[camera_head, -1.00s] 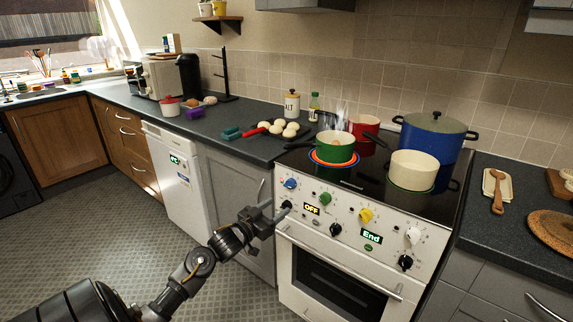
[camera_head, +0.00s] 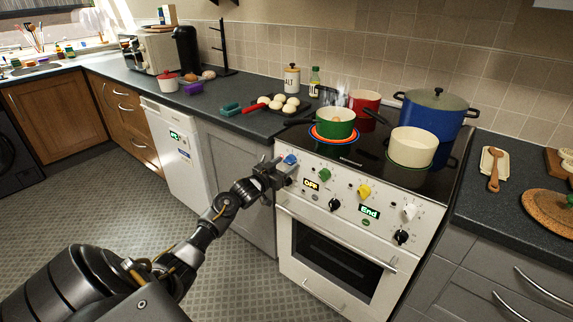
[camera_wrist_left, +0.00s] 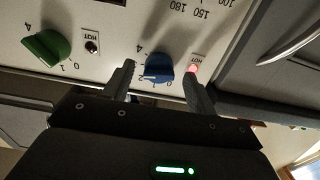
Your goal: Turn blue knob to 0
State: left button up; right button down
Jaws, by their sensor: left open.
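The blue knob (camera_head: 290,159) is at the left end of the white stove's front panel (camera_head: 345,190). My left gripper (camera_head: 279,172) is open just in front of it. In the left wrist view the blue knob (camera_wrist_left: 160,69) sits between the two spread fingers (camera_wrist_left: 160,85), with a gap on each side. Its white mark points left in that view, and the digits around it are partly hidden by the fingers. A red light by the HOT label glows beside it. The right gripper does not show.
The green knob (camera_head: 325,174), yellow knob (camera_head: 364,190) and white knob (camera_head: 409,211) lie along the panel. A green pot (camera_head: 334,124) stands on a glowing ring, beside a cream pot (camera_head: 411,148). The oven door handle (camera_head: 335,240) runs below.

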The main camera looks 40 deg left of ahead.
pick_arm(q)
jog(key=shift+w, duration=0.75)
